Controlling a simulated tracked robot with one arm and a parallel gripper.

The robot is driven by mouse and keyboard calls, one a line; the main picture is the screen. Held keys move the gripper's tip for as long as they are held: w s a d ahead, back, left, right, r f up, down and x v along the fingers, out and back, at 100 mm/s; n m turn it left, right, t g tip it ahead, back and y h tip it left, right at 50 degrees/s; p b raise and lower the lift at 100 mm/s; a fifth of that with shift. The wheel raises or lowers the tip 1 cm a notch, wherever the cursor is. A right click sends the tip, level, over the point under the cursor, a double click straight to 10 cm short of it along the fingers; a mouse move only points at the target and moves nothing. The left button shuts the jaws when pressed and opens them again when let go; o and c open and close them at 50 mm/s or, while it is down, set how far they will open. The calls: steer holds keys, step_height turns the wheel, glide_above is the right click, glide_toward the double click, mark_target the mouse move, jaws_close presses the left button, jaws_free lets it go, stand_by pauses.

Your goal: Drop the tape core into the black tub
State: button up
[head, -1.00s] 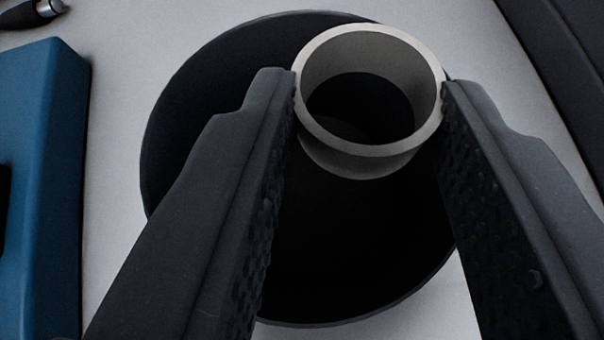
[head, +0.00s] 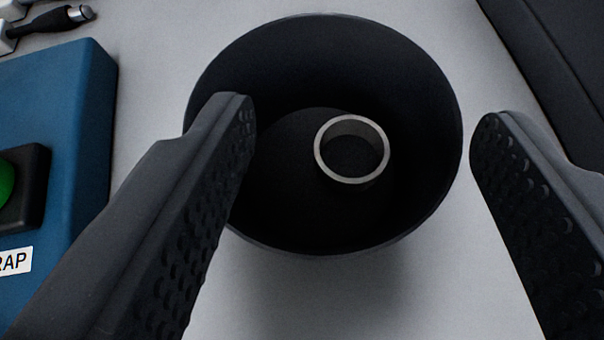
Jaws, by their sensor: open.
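The tape core (head: 322,153), a pale grey ring, is inside the black tub (head: 425,90), seen through the tub's open top. It looks smaller than the tub's mouth and sits low, right of the middle of the tub floor. My gripper (head: 362,112) is open and empty above the tub. Its left finger overlaps the tub's left side in the picture, and its right finger is just right of the tub's rim. Neither finger touches the tape core.
A blue box (head: 85,110) with a green button (head: 6,184) and a label ending in "RAP" stands at the left. A black cable with a metal plug (head: 78,14) lies at the top left. A dark object (head: 560,60) fills the top right. Pale table shows around the tub.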

steer(key=p+v, duration=0.1)
steer(key=v, duration=1)
steer(key=shift+p, duration=0.3)
steer(key=w+r+m+t+y, duration=0.1)
steer(key=w+r+t+y, duration=0.1)
steer(key=w+r, duration=0.35)
steer(key=w+r+t+y, duration=0.1)
steer(key=w+r, duration=0.1)
steer(key=r, duration=0.7)
steer(key=d+r+n+t+y, duration=0.1)
steer(key=d+r+t+y, duration=0.15)
steer(key=r, duration=0.75)
steer(key=d+r+n+t+y, duration=0.1)
steer(key=d+r+y, duration=0.25)
steer(key=r, duration=0.75)
steer(key=s+d+r+n+y, duration=0.1)
steer(key=s+d+r+n, duration=0.2)
steer(key=s+d+r, duration=0.45)
steer(key=s+d+r+g+h, duration=0.2)
steer(key=s+d+h, duration=0.4)
steer(key=d, duration=0.6)
steer(key=shift+s+d+r+g, duration=0.2)
steer(key=shift+s+r+g, duration=0.15)
steer(key=shift+s+r, duration=0.7)
steer(key=shift+s+f, duration=0.15)
steer(key=shift+f, duration=0.05)
